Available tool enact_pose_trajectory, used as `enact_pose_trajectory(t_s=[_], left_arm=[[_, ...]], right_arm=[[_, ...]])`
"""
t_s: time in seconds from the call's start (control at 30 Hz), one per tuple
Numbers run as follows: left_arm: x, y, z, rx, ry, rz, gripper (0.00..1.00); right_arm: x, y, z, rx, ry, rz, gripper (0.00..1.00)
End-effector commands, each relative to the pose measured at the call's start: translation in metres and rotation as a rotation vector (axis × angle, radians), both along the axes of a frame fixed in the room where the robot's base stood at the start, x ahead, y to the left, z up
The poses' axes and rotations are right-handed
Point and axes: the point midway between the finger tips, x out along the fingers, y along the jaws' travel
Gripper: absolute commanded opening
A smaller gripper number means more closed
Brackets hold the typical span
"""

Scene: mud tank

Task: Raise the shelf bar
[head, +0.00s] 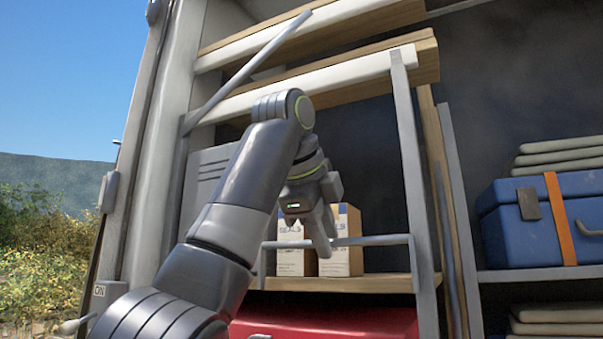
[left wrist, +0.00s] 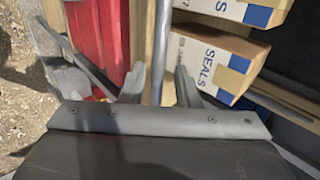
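The shelf bar (head: 375,240) is a thin grey rail running level across the front of the shelf with the cardboard boxes. My left gripper (head: 322,238) is at this bar, in front of the boxes, fingers pointing down. In the left wrist view the bar (left wrist: 163,45) runs up the picture in the gap between the two fingers of my left gripper (left wrist: 160,82). The fingers stand apart, with space visible beside the bar. Whether either finger touches it I cannot tell. My right gripper is not in view.
Cardboard boxes (head: 342,236) stand right behind the bar on a wooden shelf (head: 365,283). A red case (head: 330,323) is below. An upright grey post (head: 408,150) stands right of the boxes. A slanted grey bar (head: 247,70) is at upper left. A blue case (head: 515,235) sits right.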

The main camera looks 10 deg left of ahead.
Motion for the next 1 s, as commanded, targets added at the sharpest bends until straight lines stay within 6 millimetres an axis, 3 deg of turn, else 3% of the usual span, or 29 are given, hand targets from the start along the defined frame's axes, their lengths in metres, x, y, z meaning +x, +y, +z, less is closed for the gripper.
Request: enact_pose_trajectory(t_s=[0.2,0.6,1.0], left_arm=[[-0.031,0.010,0.032,-0.002,-0.003,0.001,0.29],[-0.087,0.028,0.096,-0.001,0.001,-0.001,0.29],[-0.102,0.033,0.109,0.000,0.003,-0.001,0.29]], right_arm=[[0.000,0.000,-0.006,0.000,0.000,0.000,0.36],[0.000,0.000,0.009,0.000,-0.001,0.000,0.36],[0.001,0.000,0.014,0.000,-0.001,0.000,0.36]])
